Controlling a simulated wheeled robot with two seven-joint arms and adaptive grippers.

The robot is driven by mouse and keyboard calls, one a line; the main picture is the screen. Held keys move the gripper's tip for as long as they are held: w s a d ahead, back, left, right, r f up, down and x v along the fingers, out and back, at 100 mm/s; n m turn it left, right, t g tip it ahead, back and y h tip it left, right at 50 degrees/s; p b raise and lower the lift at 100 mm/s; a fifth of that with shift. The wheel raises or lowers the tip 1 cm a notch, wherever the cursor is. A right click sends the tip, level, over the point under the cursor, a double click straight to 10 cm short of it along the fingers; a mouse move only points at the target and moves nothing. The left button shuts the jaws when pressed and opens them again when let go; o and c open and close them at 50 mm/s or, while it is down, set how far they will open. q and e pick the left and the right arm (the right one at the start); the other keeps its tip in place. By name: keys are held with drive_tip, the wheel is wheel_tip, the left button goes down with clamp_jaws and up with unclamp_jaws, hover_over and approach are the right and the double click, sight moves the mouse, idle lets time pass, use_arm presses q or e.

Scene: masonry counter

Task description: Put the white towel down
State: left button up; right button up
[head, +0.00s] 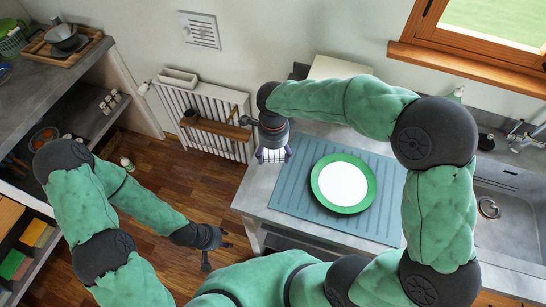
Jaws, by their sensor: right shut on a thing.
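My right gripper (272,159) hangs over the left edge of the blue-grey mat (301,212). It points down and is shut on a small white thing, likely the white towel (272,154). Only a bit of it shows between the dark fingers, so its shape and how far it hangs are hidden. I cannot tell whether it touches the mat. My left gripper (217,253) is low over the wooden floor, left of the counter. Its fingers are spread and empty.
A green-rimmed white plate (343,184) lies on the mat, right of my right gripper. A sink (506,215) is at the right of the counter (262,192). A white radiator (226,142) stands by the wall. Shelves (89,80) are at the left.

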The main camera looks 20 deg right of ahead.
sight(273, 156)
drive_tip(key=shift+w+f+b, duration=0.2)
drive_tip(key=shift+f+b, duration=0.1)
drive_tip(key=shift+f, duration=0.7)
drive_tip(key=shift+w+f+b, duration=0.2)
drive_tip(key=shift+f+b, duration=0.05)
drive_tip(key=shift+f, duration=0.75)
drive_tip(key=shift+f+b, duration=0.35)
drive_tip(key=shift+f, duration=0.1)
drive_tip(key=o, duration=1)
drive_tip(key=shift+r, duration=0.1)
drive_tip(key=shift+r+p, duration=0.5)
wheel_tip(273, 156, up, 12)
drive_tip(key=shift+f+p, duration=0.15)
drive_tip(key=shift+p, duration=1.1)
drive_tip(key=shift+s, duration=0.1)
